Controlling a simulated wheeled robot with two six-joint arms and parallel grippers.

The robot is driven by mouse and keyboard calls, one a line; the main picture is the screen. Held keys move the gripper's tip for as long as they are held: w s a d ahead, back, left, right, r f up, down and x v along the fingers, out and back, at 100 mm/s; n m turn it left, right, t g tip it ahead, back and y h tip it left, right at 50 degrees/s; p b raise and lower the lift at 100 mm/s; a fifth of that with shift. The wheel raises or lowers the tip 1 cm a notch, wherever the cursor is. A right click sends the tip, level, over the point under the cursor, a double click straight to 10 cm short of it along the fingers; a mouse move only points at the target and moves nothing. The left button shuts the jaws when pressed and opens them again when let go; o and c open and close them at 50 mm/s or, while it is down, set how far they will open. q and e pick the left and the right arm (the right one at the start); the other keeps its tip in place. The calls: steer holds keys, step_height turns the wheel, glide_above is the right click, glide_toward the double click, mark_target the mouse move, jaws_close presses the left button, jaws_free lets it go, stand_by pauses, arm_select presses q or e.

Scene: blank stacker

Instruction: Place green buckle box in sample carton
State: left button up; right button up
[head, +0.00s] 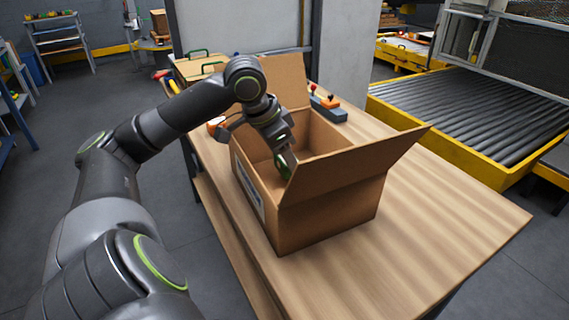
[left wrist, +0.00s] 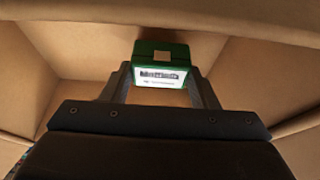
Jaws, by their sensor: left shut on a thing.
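The sample carton (head: 330,212) is an open brown cardboard box on the wooden table, with flaps standing up. My left gripper (head: 284,165) reaches down into the carton's opening. In the left wrist view, my left gripper (left wrist: 163,92) is shut on the green buckle box (left wrist: 161,57), which has a white printed label and a tan square on it. Brown carton walls surround the box in that view. In the head view only a small green part shows at the fingertips. I cannot tell whether the box touches the carton floor. My right gripper is not in view.
The wooden table (head: 440,225) is clear to the right of the carton. A grey block with an orange part and a red knob (head: 328,106) stands behind the carton. An orange item (head: 215,124) sits at the left edge. A roller conveyor (head: 475,110) is at the right.

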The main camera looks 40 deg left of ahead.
arm_select(q)
step_height(320, 180, down, 2)
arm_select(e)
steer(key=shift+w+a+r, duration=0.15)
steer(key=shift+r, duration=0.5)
arm_select(q)
steer(key=o, duration=1.2)
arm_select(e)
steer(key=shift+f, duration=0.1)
